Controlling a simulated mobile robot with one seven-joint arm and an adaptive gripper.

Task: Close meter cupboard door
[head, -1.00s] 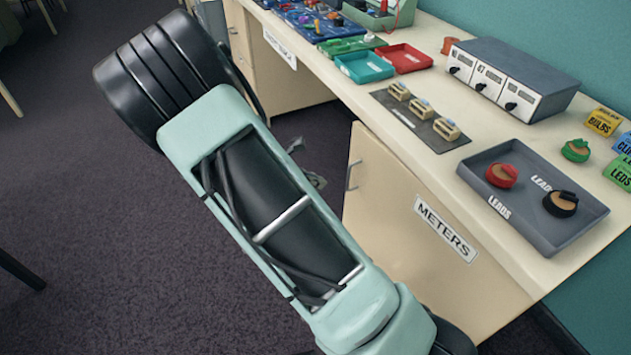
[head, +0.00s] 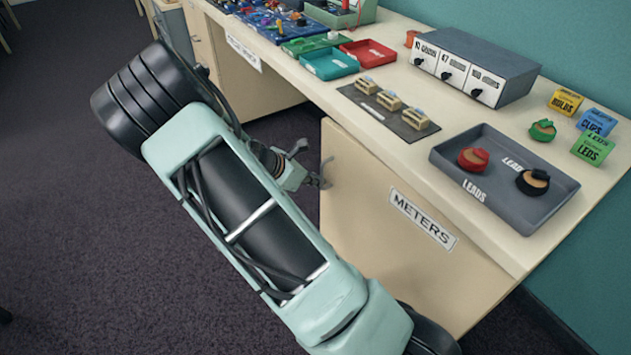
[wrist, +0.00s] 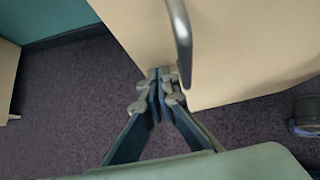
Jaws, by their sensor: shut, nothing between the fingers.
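The meter cupboard door (head: 375,240) is the cream panel labelled METERS under the bench, at centre right of the head view. Its metal handle (head: 327,172) is near the upper left edge. In the wrist view the handle (wrist: 182,40) stands out from the cream panel (wrist: 235,50). My gripper (head: 320,181) is at the handle's level, close to the panel's left edge. I cannot tell whether the fingertips touch the panel, or how far the door stands open.
The bench top (head: 470,125) carries a grey leads tray (head: 450,158), a dark instrument box (head: 490,65) and red and teal trays (head: 330,63). An open knee space lies left of the cupboard. Dark carpet (head: 60,250) is clear at left.

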